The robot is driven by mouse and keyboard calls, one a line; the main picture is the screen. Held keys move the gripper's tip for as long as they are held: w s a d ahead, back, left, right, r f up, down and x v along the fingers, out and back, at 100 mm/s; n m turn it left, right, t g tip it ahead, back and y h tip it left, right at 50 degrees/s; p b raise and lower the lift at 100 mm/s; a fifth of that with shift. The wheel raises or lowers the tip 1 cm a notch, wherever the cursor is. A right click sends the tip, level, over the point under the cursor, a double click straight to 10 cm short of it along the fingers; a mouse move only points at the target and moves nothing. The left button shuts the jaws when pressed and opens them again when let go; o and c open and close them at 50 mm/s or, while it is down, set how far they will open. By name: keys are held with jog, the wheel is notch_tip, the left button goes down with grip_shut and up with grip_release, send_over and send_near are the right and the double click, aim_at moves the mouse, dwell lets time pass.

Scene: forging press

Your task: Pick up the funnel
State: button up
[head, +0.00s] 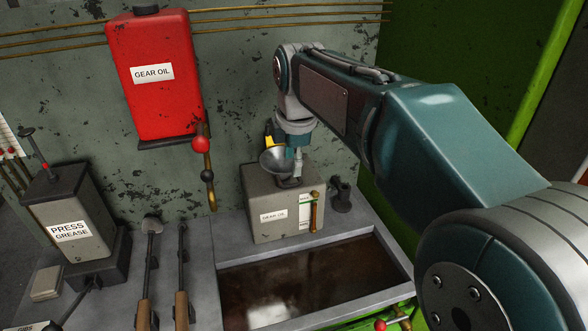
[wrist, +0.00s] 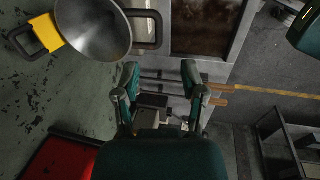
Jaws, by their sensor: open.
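The funnel (head: 272,161) is a grey metal cone on top of the grey gear oil box (head: 262,196) by the wall. The funnel is outside the fingers; exact depth cannot be told.
A red gear oil tank (head: 152,95) hangs on the wall, with a red-knobbed tap (head: 204,160) left of the funnel. A press grease box (head: 70,225) stands at the left. A dark basin (head: 310,280) lies in front. Long-handled tools (head: 149,270) lie on the bench.

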aim_at(290, 186)
jog(key=x, duration=0.8)
jog(key=shift+w+d, duration=0.1)
jog(key=shift+w, duration=0.05)
jog(key=shift+w+f, duration=0.1)
jog(key=shift+f, duration=0.3)
grip_shut()
